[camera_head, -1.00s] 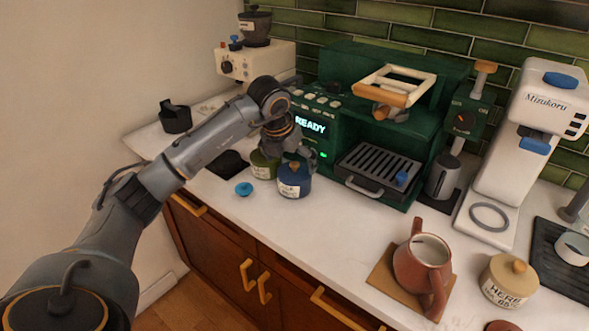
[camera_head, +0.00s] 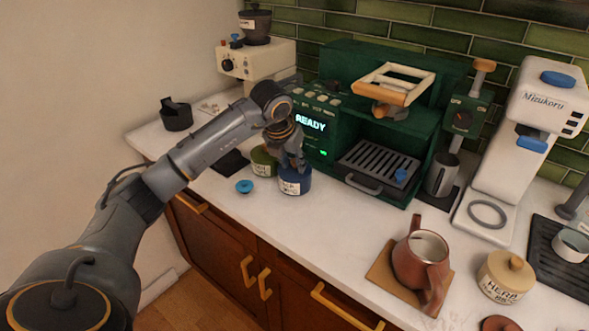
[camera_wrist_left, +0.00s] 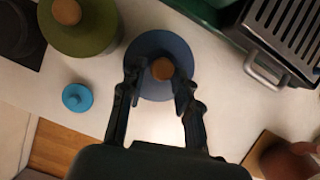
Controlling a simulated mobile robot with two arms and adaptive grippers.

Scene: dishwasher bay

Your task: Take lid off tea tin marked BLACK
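A dark blue tin (camera_head: 295,184) with a pale label stands at the counter's front edge; I cannot read the label surely. In the left wrist view its round blue lid (camera_wrist_left: 150,44) is on it, with a wooden knob (camera_wrist_left: 162,69). My left gripper (camera_head: 297,160) is over this tin, pointing down. In the left wrist view the fingers (camera_wrist_left: 158,82) are apart, one on each side of the knob; contact cannot be told. A green tin (camera_head: 263,162) with a wooden knob stands just left, partly hidden by my arm. My right gripper is not in view.
A small light-blue knobbed disc (camera_head: 244,187) lies in front of the green tin. The green machine (camera_head: 330,130) with its drip tray (camera_head: 380,167) stands close behind right. A brown teapot (camera_head: 420,262) and a cream tin marked HERB (camera_head: 507,277) stand right. The front counter is clear between.

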